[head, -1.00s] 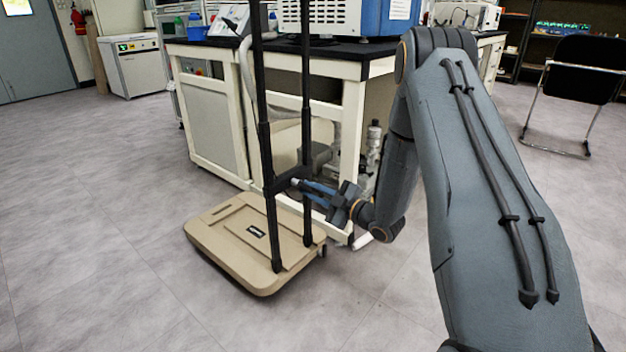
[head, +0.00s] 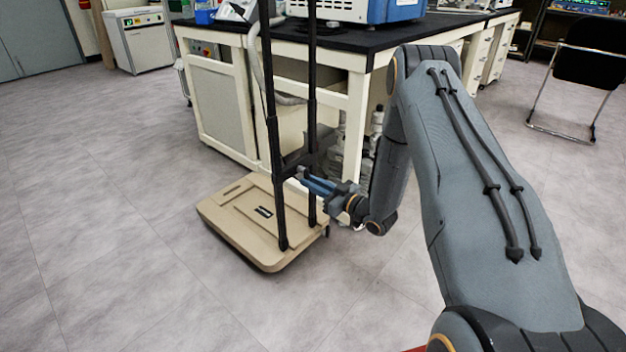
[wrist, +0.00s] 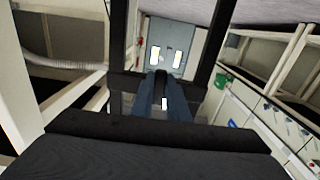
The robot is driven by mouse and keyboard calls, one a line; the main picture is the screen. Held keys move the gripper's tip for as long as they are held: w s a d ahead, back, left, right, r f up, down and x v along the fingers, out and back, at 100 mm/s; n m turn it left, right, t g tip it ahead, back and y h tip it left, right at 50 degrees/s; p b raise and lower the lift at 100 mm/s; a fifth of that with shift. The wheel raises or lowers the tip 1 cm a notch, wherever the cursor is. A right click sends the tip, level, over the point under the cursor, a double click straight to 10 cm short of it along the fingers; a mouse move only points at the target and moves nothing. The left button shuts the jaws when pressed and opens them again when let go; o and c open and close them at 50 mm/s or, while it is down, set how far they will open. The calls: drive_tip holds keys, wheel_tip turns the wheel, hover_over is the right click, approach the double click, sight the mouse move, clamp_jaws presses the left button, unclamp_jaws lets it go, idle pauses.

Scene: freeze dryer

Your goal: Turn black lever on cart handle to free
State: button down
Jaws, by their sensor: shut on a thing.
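The cart has a beige platform (head: 235,222) on the floor and a tall black handle (head: 271,135) of two upright posts joined by a crossbar. In the wrist view the handle's crossbar (wrist: 125,80) runs between the two posts. My gripper (head: 304,176) is at the crossbar's height, reaching in from the right. Its blue fingers are closed around a small black lever (wrist: 161,88) at the middle of the crossbar. The fingers hide most of the lever, so its exact angle is hard to tell.
A white-framed lab bench with a black top (head: 340,55) stands right behind the cart and carries a blue and white machine (head: 395,10). A black chair (head: 592,62) is at the far right. The floor to the left and in front is clear.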

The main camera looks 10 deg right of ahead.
drive_tip(key=shift+m, duration=0.3)
drive_tip(key=c, duration=1.7)
unclamp_jaws()
drive_tip(key=shift+p+v, duration=1.15)
drive_tip(key=shift+v, duration=2.75)
